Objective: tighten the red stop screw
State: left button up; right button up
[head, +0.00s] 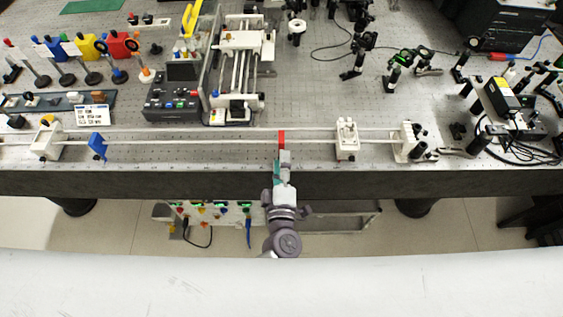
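A small upright red stop (281,137) sits on the long pale rail (220,142) along the bench's front edge. Its screw is too small to make out or is hidden behind my gripper. My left gripper (282,160) reaches up from the bottom of the head view, right in front of the red stop. Its tip overlaps the stop's lower part, and I cannot tell whether it touches. The fingers are too small and too overlapped to show whether they are open or shut on something. My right gripper is not in view.
A blue stop (97,145) stands on the rail at left, and a white carriage (347,140) at right. White end supports (46,141) hold the rail. A dark control box (172,102) and a framed stage (240,70) stand behind. The rail beside the red stop is clear.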

pick_arm(q)
jog(key=s, duration=1.2)
dwell(0.4)
jog(key=s+a+f+m+g+h+b, duration=0.1)
jog(key=s+a+f+m+g, duration=0.2)
jog(key=f, duration=0.7)
jog(key=s+a+f+m+g+h+b, duration=0.15)
jog(key=f+m, duration=0.35)
jog(key=f, duration=0.5)
jog(key=s+a+f+m+g+h+b, duration=0.1)
jog(key=s+f+m+g+h, duration=0.2)
jog(key=f, duration=0.7)
jog(key=s+a+f+m+g+y+b, duration=0.2)
jog(key=s+a+f+m+g+y, duration=0.3)
jog(key=s+a+f, duration=1.2)
jog(key=s+a+m+g, duration=0.1)
jog(key=g, duration=0.3)
jog(key=shift+s, duration=0.25)
jog(key=shift+g+y, duration=0.25)
